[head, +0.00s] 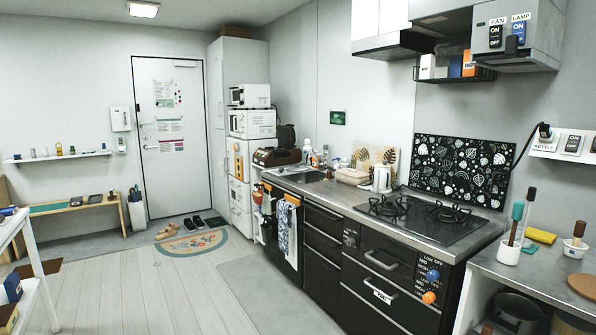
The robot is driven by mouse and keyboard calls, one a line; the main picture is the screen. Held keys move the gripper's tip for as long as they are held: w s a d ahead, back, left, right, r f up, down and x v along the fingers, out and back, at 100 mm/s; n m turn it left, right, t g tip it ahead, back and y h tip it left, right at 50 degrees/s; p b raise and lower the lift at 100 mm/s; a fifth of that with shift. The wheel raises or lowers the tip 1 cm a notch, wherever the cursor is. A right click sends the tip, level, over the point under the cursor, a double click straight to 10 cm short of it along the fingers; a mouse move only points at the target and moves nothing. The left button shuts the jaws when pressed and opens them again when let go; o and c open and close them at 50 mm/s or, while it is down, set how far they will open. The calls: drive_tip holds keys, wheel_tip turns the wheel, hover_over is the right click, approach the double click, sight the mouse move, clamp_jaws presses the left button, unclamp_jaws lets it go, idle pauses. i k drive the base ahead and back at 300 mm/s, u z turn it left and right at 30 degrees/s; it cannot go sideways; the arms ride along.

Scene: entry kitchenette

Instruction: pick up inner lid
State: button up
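A flat round brown disc (583,286) lies on the grey side counter at the right edge of the head view. It looks like a wooden lid, but I cannot tell for certain that it is the inner lid. Its right side is cut off by the picture edge. No other thing that I can name as an inner lid shows. My gripper is not in view, so its state does not show.
On the side counter (530,272) stand a white holder (509,252) with upright tools, a yellow sponge (541,236) and a small white pot (575,248). A black stove (428,218) adjoins on the left. The floor (165,290) is mostly clear; a white table (20,222) stands at left.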

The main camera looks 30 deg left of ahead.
sight(297, 169)
drive_tip(key=u, duration=0.35)
drive_tip(key=i, duration=0.65)
drive_tip(key=u, duration=1.3)
drive_tip(key=i, duration=1.7)
drive_tip(key=u, duration=0.6)
drive_tip(key=i, duration=1.95)
drive_tip(key=z, duration=0.95)
drive_tip(key=i, duration=1.65)
drive_tip(key=z, duration=0.25)
drive_tip(key=k, duration=0.6)
drive_tip(key=u, duration=0.7)
drive_tip(key=i, duration=1)
drive_tip(key=z, duration=0.05)
